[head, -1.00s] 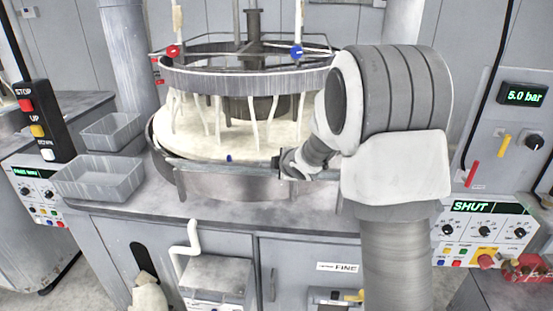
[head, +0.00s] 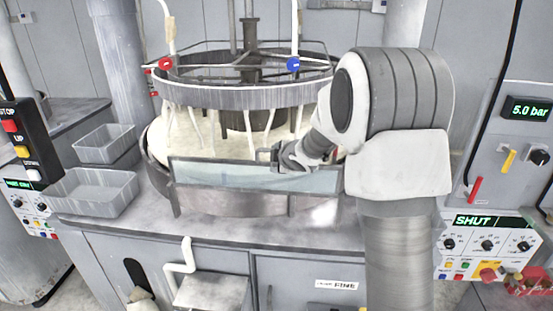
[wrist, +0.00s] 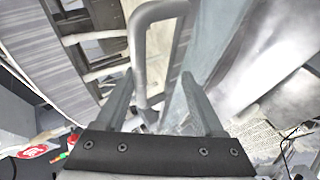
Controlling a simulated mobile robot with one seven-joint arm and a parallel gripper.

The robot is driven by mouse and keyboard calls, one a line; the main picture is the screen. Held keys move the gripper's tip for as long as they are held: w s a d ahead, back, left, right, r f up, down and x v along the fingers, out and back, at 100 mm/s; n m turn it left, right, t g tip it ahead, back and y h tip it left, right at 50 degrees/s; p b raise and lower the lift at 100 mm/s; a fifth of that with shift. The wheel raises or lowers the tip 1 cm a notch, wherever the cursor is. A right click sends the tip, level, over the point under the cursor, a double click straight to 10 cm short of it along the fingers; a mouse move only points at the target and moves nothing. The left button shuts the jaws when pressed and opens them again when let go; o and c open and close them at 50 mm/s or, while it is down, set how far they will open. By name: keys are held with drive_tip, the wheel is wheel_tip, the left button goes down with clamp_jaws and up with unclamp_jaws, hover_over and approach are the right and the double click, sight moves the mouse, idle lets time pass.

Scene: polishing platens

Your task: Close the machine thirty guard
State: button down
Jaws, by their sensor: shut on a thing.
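The guard (head: 225,175) is a clear, pale pane in a dark frame across the front of the round polishing machine. It stands fairly upright before the white platen, below the grey ring (head: 240,96). My gripper (head: 276,157) is at the top edge of the guard, right of its middle. In the wrist view my gripper (wrist: 160,100) has its fingers on either side of a grey bent bar, the guard handle (wrist: 152,50), and is shut on it. The pane (wrist: 205,60) runs alongside the fingers.
Two grey trays (head: 92,186) sit on the bench at left. A button post (head: 14,146) stands at the far left. A control panel (head: 487,243) reading SHUT is at right, below a 5.0 bar gauge. A white crank (head: 187,255) sticks out in front.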

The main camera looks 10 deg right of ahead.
drive_tip(key=shift+w+d+f, duration=0.1)
drive_tip(key=shift+w+d, duration=0.15)
drive_tip(key=shift+d, duration=0.25)
drive_tip(key=c, duration=0.6)
unclamp_jaws()
drive_tip(key=shift+w, duration=0.1)
drive_tip(key=shift+c, duration=1.2)
drive_tip(key=a+p+v, duration=0.1)
drive_tip(key=p+v, duration=0.2)
drive_tip(key=v, duration=1.4)
drive_tip(key=shift+s, duration=0.35)
